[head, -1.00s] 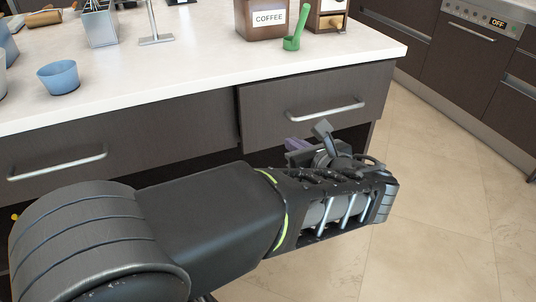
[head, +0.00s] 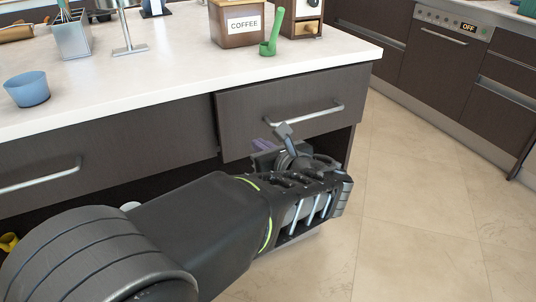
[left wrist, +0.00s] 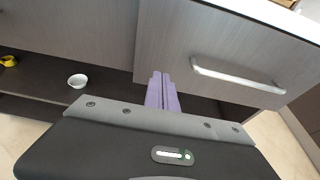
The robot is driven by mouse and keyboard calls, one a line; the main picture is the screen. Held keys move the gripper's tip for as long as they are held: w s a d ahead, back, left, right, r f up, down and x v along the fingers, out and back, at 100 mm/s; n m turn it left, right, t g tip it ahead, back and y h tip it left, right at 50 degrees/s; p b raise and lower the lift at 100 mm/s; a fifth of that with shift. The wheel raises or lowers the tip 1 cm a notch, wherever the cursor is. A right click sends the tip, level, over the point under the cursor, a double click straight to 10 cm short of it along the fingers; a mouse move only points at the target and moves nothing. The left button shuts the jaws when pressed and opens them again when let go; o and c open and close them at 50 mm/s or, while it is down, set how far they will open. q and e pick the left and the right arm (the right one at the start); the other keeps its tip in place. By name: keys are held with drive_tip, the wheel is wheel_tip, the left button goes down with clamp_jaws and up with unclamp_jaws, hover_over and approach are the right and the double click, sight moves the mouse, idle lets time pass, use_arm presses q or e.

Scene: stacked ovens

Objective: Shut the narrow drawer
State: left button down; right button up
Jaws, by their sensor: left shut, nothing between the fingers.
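The narrow drawer (head: 245,115) is the dark wood front with a silver bar handle at the right end of the counter. Its front stands out a little from the wider front (head: 120,150) on its left, so it looks slightly open. It also shows at the upper right in the left wrist view (left wrist: 215,50). My left gripper (head: 270,148) is shut and empty, with purple fingers. In the left wrist view its fingertips (left wrist: 162,78) lie close to the drawer's lower left corner; I cannot tell if they touch. My right gripper is not in view.
An open shelf below the drawers holds a white bowl (left wrist: 77,80) and a yellow item (left wrist: 9,61). The white counter (head: 170,75) carries a blue cup (head: 27,89), a coffee box (head: 237,24) and a green scoop (head: 272,35). Open tiled floor (head: 410,200) lies to the right.

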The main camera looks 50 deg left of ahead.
sight(242, 126)
use_arm(q)
drive_tip(key=x, duration=0.2)
drive_tip(key=b+x, duration=0.1)
drive_tip(key=x, duration=0.4)
drive_tip(key=shift+a+r+b, duration=0.3)
drive_tip(key=shift+b, duration=0.1)
drive_tip(key=shift+w+a, duration=0.2)
drive_tip(key=shift+a, duration=0.15)
drive_tip(key=a, duration=0.1)
drive_tip(key=w+a+b, duration=0.1)
drive_tip(key=a, duration=0.1)
drive_tip(key=shift+w+a, duration=0.1)
drive_tip(key=shift+a, duration=0.2)
drive_tip(key=shift+a+r, duration=0.1)
drive_tip(key=shift+a, duration=0.25)
drive_tip(key=shift+r, duration=0.25)
